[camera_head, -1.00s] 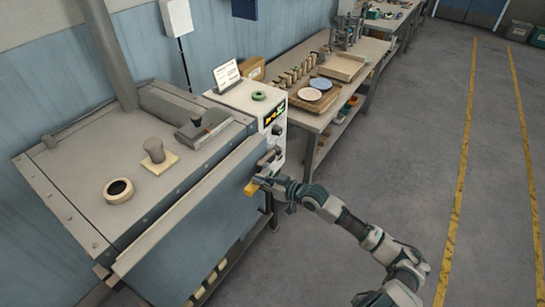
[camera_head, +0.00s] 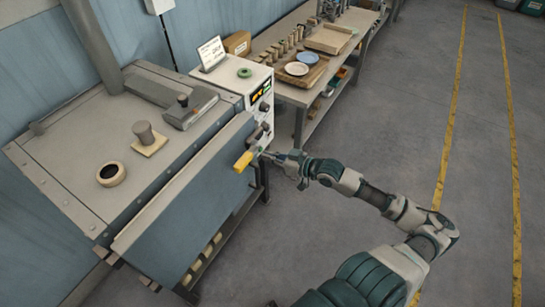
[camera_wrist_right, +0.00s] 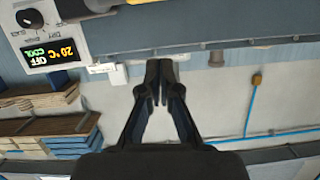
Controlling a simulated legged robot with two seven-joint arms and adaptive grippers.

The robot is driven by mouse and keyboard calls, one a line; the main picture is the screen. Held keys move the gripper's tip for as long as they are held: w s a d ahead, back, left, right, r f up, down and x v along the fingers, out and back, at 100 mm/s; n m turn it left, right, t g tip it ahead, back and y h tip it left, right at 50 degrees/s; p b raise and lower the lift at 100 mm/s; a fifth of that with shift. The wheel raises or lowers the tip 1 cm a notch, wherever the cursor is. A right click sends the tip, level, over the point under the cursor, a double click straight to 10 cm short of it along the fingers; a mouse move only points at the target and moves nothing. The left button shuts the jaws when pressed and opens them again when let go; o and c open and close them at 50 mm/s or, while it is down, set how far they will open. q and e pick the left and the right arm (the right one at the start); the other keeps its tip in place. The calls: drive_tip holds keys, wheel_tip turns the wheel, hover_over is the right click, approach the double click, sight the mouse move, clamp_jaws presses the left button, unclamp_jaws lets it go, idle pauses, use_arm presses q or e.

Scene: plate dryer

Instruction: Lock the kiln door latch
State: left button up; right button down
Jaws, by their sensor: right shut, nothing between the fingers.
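The kiln (camera_head: 75,170) is a blue-grey box with a pale top, standing at the left in the head view. Its blue door (camera_head: 190,200) looks closed along the front. A latch with a yellow handle (camera_head: 243,161) sticks out near the door's right edge, below the control panel. My right gripper (camera_head: 266,154) is just to the right of the yellow handle, very close to it; whether they touch I cannot tell. In the wrist view the right fingers (camera_wrist_right: 159,85) are together with nothing between them. A bit of yellow (camera_wrist_right: 103,12) shows at the top there. My left gripper is not in view.
The control panel (camera_head: 259,97) has a knob and a display (camera_wrist_right: 53,53) reading 20 °C, OFF, COOL. A workbench (camera_head: 290,93) with pottery stands behind. The floor at right is clear.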

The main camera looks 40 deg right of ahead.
drive_tip(key=shift+s+d+r, duration=0.2)
drive_tip(key=shift+s+d, duration=0.05)
drive_tip(key=shift+s, duration=0.3)
